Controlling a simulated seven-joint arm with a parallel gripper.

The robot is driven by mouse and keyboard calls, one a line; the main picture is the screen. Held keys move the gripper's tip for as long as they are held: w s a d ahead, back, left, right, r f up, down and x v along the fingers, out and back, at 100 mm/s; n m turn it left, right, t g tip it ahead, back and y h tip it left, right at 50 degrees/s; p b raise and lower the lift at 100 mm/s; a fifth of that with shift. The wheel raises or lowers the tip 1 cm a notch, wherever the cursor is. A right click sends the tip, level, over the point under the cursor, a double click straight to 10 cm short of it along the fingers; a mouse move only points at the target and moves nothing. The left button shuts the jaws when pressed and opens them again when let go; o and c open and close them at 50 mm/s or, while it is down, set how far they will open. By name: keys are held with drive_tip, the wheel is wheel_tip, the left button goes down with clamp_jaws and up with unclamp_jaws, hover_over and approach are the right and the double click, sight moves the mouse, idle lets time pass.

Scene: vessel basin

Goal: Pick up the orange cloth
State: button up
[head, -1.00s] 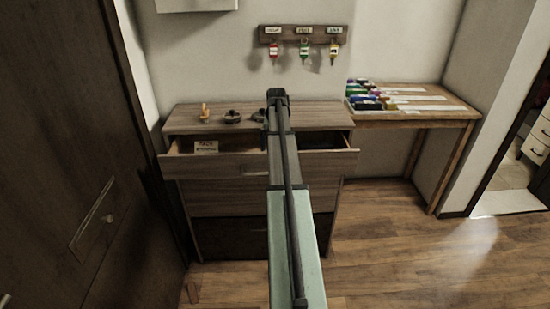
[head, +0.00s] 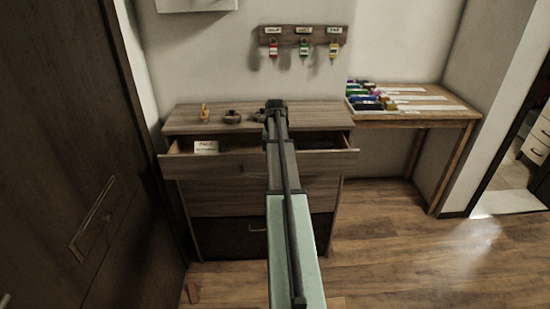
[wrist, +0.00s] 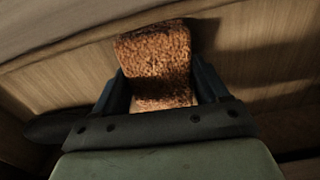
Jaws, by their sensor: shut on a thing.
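The orange cloth (wrist: 152,52), brown-orange and rough in texture, shows in the wrist view between the two fingers of my gripper (wrist: 160,85). My gripper is shut on it, with a finger against each side. The far part of the cloth sticks out beyond the fingertips over pale wood. I cannot tell whether the cloth touches that wood. In the head view my arm covers the middle of the dresser, and the cloth and fingertips are hidden.
The dresser (head: 190,120) has its top drawer open, with a white label card (head: 206,147) in it. Small objects, including a round dark one (head: 232,117), stand on top. Key tags (head: 303,48) hang above. A wooden desk (head: 430,112) with coloured items stands at right.

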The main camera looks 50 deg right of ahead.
drive_tip(key=shift+c, duration=1.4)
